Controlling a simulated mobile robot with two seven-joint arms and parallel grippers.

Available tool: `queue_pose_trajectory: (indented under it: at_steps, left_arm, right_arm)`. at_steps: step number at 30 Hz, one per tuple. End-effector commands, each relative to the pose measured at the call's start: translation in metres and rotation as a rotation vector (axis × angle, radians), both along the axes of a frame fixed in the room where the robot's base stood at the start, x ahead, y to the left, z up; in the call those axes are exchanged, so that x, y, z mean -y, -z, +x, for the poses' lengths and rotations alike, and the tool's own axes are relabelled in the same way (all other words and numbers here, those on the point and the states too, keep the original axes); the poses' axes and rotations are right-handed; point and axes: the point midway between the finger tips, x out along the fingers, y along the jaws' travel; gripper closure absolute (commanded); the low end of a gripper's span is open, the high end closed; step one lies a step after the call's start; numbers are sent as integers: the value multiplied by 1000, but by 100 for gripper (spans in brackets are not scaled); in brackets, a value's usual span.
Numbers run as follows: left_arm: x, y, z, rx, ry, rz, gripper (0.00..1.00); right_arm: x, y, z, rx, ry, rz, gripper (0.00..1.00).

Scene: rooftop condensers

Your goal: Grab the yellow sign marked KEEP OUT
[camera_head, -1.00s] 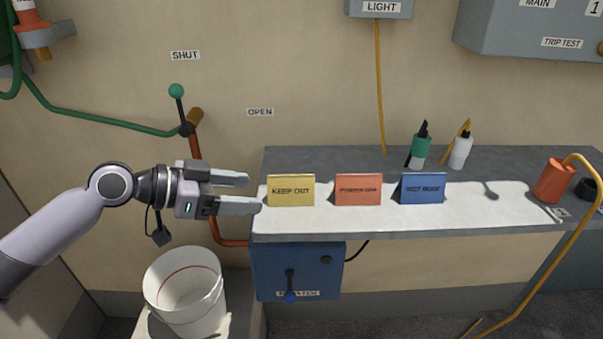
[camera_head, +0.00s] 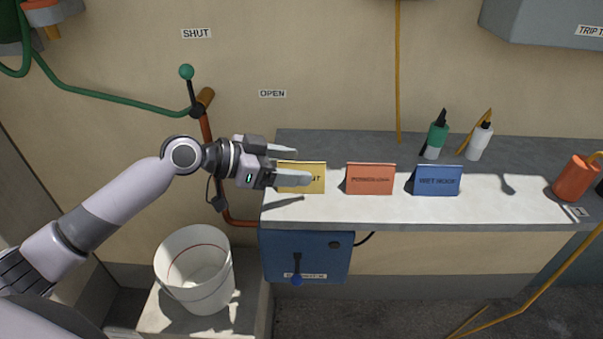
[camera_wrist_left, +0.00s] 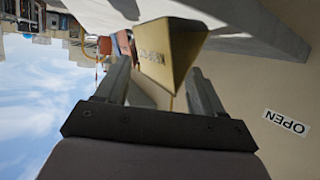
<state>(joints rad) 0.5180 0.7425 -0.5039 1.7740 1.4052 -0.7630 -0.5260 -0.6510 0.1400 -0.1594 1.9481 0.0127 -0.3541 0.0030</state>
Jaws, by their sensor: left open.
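The yellow KEEP OUT sign (camera_head: 315,180) stands on the sunlit grey ledge (camera_head: 400,212), leftmost of three tent-shaped signs. My left gripper (camera_head: 302,165) is open, and its fingers overlap the left part of the sign in the head view, hiding some of its lettering. In the left wrist view the yellow sign (camera_wrist_left: 172,52) shows ahead, between the two open fingers (camera_wrist_left: 160,85). I cannot tell whether either finger touches it. My right gripper is not in view.
An orange sign (camera_head: 370,179) and a blue sign (camera_head: 437,181) stand to the right. A green bottle (camera_head: 437,138) and a white bottle (camera_head: 478,142) are behind. A green-knobbed lever (camera_head: 190,90) is on the wall at left; a white bucket (camera_head: 195,270) sits below.

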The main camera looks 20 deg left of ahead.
Motion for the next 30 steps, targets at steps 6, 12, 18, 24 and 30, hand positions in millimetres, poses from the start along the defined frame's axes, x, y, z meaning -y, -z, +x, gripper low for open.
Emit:
queue_pose_trajectory:
  at_steps: [6, 12, 18, 24, 30]
  left_arm:
    - [0, 1, 0, -1, 0, 1, 32]
    - [0, 1, 0, -1, 0, 1, 97]
    - [0, 1, 0, -1, 0, 1, 100]
    - [0, 0, 0, 0, 0, 1, 100]
    - [0, -14, 1, 4, 1, 2, 100]
  right_arm:
    - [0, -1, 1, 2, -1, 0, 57]
    - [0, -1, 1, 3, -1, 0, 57]
    - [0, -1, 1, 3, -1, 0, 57]
    - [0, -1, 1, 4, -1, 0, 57]
    - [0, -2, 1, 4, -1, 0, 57]
